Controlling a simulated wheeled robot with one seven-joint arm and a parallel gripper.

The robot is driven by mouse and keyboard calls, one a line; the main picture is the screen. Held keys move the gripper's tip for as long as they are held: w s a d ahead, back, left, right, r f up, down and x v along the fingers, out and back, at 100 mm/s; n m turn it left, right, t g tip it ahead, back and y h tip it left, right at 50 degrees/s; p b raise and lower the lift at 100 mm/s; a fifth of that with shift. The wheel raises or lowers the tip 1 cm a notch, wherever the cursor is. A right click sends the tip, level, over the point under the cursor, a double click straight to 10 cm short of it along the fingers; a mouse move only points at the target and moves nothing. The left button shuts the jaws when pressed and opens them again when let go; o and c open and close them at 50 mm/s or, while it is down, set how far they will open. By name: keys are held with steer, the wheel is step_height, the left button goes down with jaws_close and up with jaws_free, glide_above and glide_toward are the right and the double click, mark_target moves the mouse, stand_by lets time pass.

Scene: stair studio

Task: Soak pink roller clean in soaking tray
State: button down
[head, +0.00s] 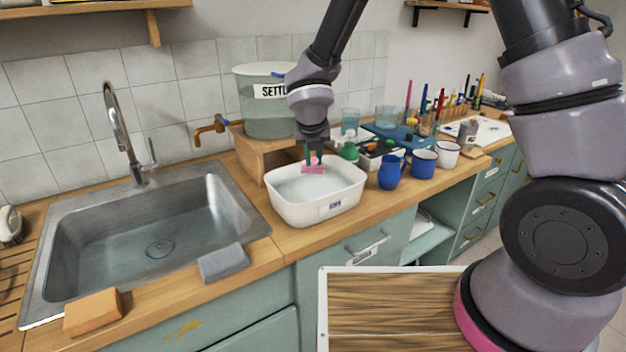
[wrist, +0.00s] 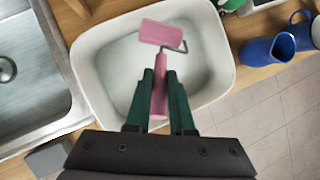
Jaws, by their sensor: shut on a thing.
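The soaking tray (head: 331,207) is a white basin on the wooden counter, right of the sink, with pale liquid inside. It also shows in the wrist view (wrist: 88,72). My gripper (wrist: 161,82) is shut on the handle of the pink roller (wrist: 162,34). In the wrist view the roller's pink head lies over the tray's far part, joined to the handle by a bent metal wire. In the head view the pink roller (head: 313,168) shows below my gripper (head: 312,152), within the tray's outline. I cannot tell whether it touches the liquid.
A steel sink (head: 150,230) is on the left, with a grey sponge (head: 223,263) and an orange sponge (head: 93,311) along its front. A settling tank (head: 262,105) stands behind the tray. Blue mugs (head: 391,172) stand close on its right.

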steer(key=shift+r, duration=3.75)
step_height(320, 180, up, 4)
steer(key=shift+s, duration=0.1)
